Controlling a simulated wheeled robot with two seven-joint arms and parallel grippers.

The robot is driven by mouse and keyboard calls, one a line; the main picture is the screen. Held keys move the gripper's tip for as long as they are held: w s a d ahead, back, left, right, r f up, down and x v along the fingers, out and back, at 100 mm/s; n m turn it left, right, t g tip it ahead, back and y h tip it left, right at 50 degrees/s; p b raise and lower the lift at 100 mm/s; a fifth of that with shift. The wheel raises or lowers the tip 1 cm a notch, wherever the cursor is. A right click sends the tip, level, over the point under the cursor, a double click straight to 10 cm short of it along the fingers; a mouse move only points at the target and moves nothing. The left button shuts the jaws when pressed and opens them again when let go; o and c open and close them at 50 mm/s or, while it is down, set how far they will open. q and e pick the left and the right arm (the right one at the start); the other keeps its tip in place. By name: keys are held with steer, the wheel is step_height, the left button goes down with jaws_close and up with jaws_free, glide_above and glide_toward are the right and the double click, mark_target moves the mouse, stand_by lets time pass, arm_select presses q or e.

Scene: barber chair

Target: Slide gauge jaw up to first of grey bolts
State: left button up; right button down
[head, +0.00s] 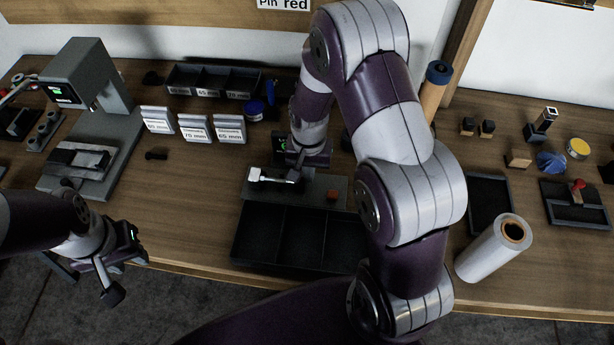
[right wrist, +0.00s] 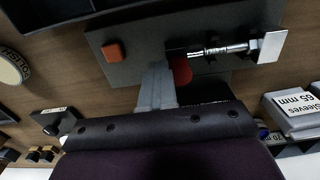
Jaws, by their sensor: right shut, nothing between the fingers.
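The gauge is a dark grey plate (head: 318,186) at the back edge of a dark tray; it also shows in the right wrist view (right wrist: 130,75). A silver-grey bolt (right wrist: 220,49) lies along it, one end at a pale metal block (right wrist: 268,47). A dark part with a red round knob (right wrist: 182,70), perhaps the jaw, is at the bolt's other end. My right gripper (right wrist: 157,85) is shut and empty, its fingertips beside the red knob; whether they touch is unclear. My left gripper (head: 112,288) hangs over the table's front left edge, its finger gap unclear.
The three-compartment tray (head: 240,235) looks empty. An orange block (head: 332,195) sits on the plate. White labelled boxes (head: 195,128) and a grey display stand (head: 85,75) are at left. Bare wood lies left of the tray.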

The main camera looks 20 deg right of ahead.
steer(key=shift+d, duration=0.15)
steer(key=shift+s+d+p, duration=0.3)
steer(key=shift+d, duration=0.05)
step_height(320, 180, up, 8)
steer(key=p, duration=0.7)
